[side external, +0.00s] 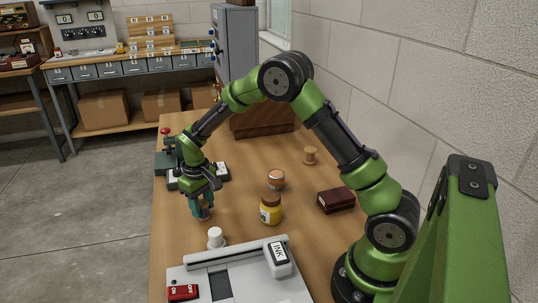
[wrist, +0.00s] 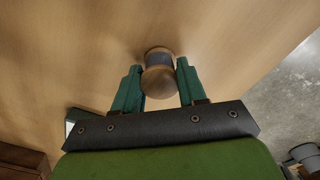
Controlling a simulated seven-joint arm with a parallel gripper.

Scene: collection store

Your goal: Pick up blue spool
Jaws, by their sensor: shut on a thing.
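The blue spool (wrist: 158,58) has wooden ends and a dark grey-blue winding, and is between my fingers in the wrist view. My gripper (wrist: 159,66) is shut on it, with one teal finger on each side. In the side external view my gripper (side external: 203,212) points down at the left part of the table, and its fingers mostly hide the spool. I cannot tell whether the spool touches the table.
On the wooden table (side external: 240,160) a white spool (side external: 216,238), a yellow jar (side external: 270,211), a round tin (side external: 276,180), a tan spool (side external: 311,155) and a dark brown box (side external: 336,200) stand nearby. A grey device (side external: 215,257) with an ink bottle (side external: 279,258) is in front.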

